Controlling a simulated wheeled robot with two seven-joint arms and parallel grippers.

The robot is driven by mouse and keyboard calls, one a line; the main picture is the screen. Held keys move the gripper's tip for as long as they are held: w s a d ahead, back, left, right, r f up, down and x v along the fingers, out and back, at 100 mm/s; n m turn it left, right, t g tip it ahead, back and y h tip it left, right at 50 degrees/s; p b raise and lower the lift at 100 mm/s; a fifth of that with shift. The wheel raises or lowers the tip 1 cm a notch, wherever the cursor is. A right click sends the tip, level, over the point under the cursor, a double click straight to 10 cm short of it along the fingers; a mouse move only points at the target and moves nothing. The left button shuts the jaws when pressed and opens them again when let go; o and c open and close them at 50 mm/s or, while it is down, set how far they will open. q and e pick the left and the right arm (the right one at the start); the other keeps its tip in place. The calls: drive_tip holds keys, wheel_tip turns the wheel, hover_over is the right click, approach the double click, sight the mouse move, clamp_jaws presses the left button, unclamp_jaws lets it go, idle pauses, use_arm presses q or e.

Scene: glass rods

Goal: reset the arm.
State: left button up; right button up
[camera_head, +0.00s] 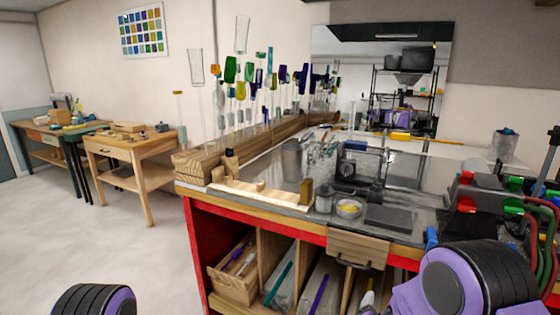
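A purple and black rounded link of my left arm (95,301) shows at the bottom left edge. A larger purple and black link of my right arm (480,280) shows at the bottom right, in front of the workbench. Neither gripper's fingers can be made out in this view. Coloured rods lie in the compartments under the bench, among them a teal rod (279,285) and a purple rod (319,294).
The red-framed workbench (262,219) fills the middle and right. Wooden tables (128,143) stand at the left wall. The floor (90,230) at left is clear.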

drive_tip(key=s+d+f+n+g+y, duration=0.1)
drive_tip(key=s+f+n+g+y, duration=0.3)
drive_tip(key=s+f, duration=1.1)
drive_tip(key=s+d+f+n+g+b, duration=0.1)
drive_tip(key=s+f+g, duration=0.1)
drive_tip(key=s, duration=0.8)
drive_tip(key=s+d+f+n+g+b, duration=0.1)
drive_tip(key=s+d+f+g, duration=0.1)
drive_tip(key=s, duration=0.9)
drive_tip(key=shift+s+d+f+g+h, duration=0.35)
drive_tip(key=shift+f+g, duration=0.35)
drive_tip(key=shift+g, duration=0.4)
drive_tip(key=shift+w, duration=0.2)
